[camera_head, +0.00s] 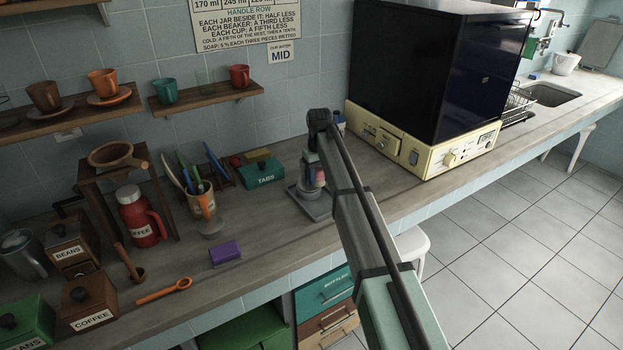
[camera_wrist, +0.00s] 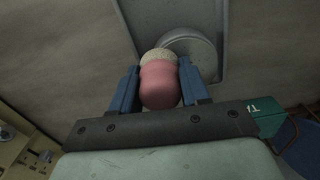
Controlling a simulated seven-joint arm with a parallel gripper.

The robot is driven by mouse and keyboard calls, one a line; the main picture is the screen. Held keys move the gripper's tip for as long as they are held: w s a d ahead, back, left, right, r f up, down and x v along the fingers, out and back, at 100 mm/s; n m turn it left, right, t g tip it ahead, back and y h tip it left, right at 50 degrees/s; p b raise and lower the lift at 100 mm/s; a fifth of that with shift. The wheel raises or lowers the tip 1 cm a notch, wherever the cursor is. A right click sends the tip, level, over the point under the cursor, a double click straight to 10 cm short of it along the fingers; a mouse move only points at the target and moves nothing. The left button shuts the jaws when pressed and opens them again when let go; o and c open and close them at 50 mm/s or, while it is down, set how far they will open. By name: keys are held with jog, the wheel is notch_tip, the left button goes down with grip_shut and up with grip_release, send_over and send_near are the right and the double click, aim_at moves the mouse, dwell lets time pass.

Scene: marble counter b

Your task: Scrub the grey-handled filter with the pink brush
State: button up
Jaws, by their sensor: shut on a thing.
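My gripper (camera_wrist: 160,72) is shut on the pink brush (camera_wrist: 160,88), with one blue finger on each side of it. The brush's pale bristle end (camera_wrist: 158,57) points away from the wrist, toward a round grey piece (camera_wrist: 203,55) that looks like the filter. The brush hides part of this piece, and I cannot tell whether the bristles touch it. The round piece is over a grey base (camera_wrist: 160,12). In the head view the brush (camera_head: 315,178) shows upright above the grey base (camera_head: 318,209), and my arm hides part of this spot.
A green TABS box (camera_head: 262,174) and a cup of utensils (camera_head: 204,203) stand left of the base. A purple block (camera_head: 226,253) lies nearer the front edge. A cream machine with a dark upper part (camera_head: 432,140) stands to the right. The counter between block and base is clear.

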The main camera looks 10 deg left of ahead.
jog(key=shift+w+d, duration=0.35)
jog(key=shift+w, duration=0.05)
jog(key=shift+s+a, duration=2.55)
jog(key=shift+s, duration=0.25)
jog(key=shift+s+a+r, duration=0.1)
jog(key=shift+a, duration=0.05)
notch_tip(320, 180, up, 8)
